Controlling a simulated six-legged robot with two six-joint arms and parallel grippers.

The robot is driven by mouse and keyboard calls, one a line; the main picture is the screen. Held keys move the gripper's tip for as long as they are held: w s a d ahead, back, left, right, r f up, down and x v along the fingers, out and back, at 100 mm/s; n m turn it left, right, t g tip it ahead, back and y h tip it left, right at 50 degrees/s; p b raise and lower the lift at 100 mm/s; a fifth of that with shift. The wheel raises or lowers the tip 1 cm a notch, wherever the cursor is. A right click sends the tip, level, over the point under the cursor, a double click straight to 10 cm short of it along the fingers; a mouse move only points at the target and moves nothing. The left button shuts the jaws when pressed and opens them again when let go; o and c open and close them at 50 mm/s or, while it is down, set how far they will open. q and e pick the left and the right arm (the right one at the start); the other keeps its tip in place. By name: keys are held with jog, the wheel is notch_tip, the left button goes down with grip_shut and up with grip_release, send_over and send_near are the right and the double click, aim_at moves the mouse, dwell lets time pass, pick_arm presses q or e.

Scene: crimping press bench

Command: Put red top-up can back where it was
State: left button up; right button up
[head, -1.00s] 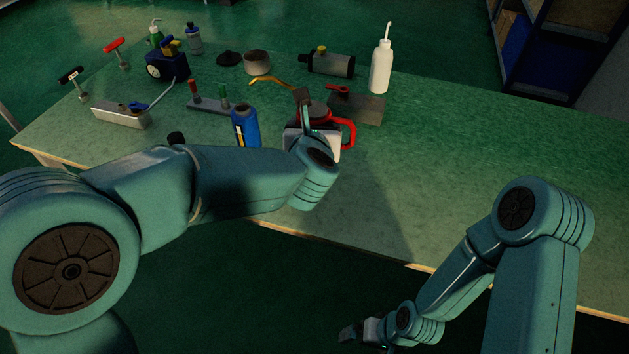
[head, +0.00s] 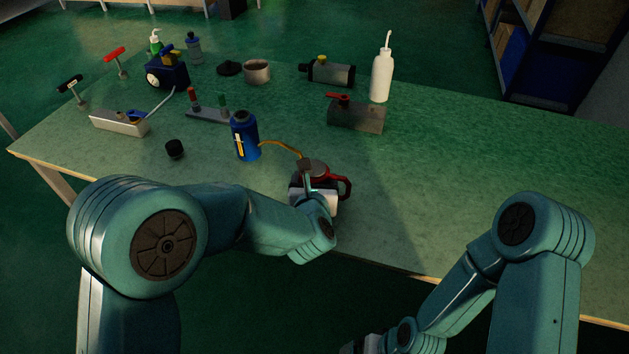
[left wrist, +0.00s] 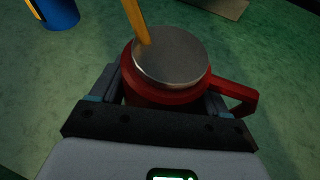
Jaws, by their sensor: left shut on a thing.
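The red top-up can (head: 315,168) has a grey lid, a red side handle and a long brass spout pointing left. It is over the near part of the bench. My left gripper (head: 313,187) is shut on it, and in the left wrist view the fingers flank the can's red body (left wrist: 160,95). I cannot tell whether its base touches the bench. The spout tip is close to the blue bottle (head: 245,138), just right of its upper part. My right gripper (head: 362,345) is low at the bottom edge, dark and partly cut off.
A grey block with a red lever (head: 356,115) and a white squeeze bottle (head: 382,76) stand behind the can. Several tools fill the back left. The right of the bench (head: 480,180) is clear.

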pick_arm(q)
jog(key=shift+w+f+b, duration=0.1)
jog(key=shift+f+b, duration=0.05)
jog(key=shift+b, duration=0.15)
jog(key=o, duration=1.3)
jog(key=shift+r+p, duration=0.3)
jog(key=shift+p, duration=0.1)
jog(key=v, duration=1.2)
jog(key=shift+d+f+b, duration=0.1)
jog(key=shift+b, duration=0.3)
